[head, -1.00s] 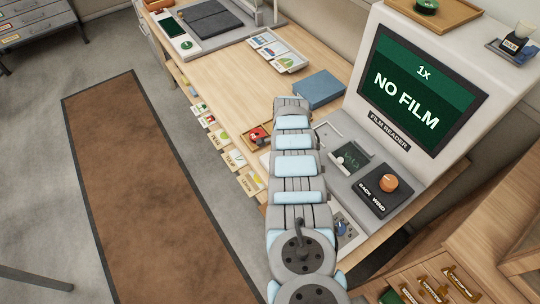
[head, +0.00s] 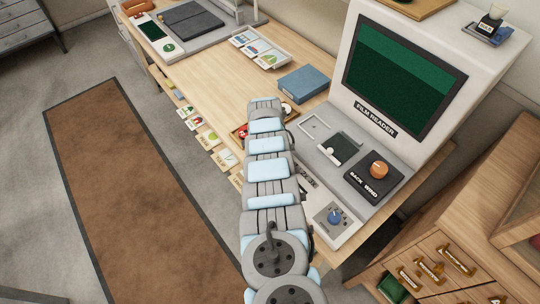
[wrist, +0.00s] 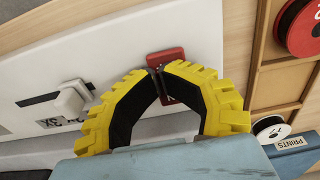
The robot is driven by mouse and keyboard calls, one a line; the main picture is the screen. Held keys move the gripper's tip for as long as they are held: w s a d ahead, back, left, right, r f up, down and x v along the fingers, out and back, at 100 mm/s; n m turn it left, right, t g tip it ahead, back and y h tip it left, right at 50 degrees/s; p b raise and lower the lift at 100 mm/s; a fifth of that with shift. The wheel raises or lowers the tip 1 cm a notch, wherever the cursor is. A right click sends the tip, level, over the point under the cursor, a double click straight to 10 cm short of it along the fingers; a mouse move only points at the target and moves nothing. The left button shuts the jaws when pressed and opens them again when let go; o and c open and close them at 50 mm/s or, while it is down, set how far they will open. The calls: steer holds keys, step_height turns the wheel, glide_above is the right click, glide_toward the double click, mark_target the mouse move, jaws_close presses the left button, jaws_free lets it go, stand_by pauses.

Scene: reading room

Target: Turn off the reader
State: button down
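The film reader (head: 352,90) is a pale cabinet at the right of the desk in the head view. Its screen (head: 402,75) shows plain green bands without text. In the wrist view a small red switch (wrist: 166,62) sits on a white panel (wrist: 110,40). My gripper (wrist: 158,73) has yellow ribbed fingers whose tips meet at the switch's lower part, with nothing seen held between them. The tips partly cover the switch; I cannot tell whether they touch it. In the head view my arm hides the gripper.
A white lever (wrist: 70,100) projects from the panel left of my fingers. A red spool (wrist: 304,28) and a PRINTS box (wrist: 292,140) are at right. In the head view an orange knob (head: 379,170), blue knob (head: 334,217) and blue box (head: 309,84) are near my arm.

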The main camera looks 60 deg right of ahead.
steer(key=shift+s+d+f, duration=0.15)
steer(key=shift+s+d, duration=0.15)
steer(key=shift+d, duration=0.05)
steer(key=shift+s+d, duration=0.1)
steer(key=shift+d, duration=0.2)
steer(key=shift+r, duration=0.25)
steer(key=shift+s+r+p, duration=0.1)
steer(key=shift+r+p, duration=0.35)
steer(key=shift+r, duration=0.1)
steer(key=r+p, duration=0.2)
steer(key=w+r, duration=0.1)
steer(key=r, duration=0.1)
steer(key=shift+w+a+r+p, duration=0.1)
steer(key=shift+a+p, duration=0.2)
steer(key=shift+p, duration=0.1)
step_height(320, 180, up, 9)
steer(key=shift+a+p, duration=0.4)
steer(key=shift+w+d, duration=0.1)
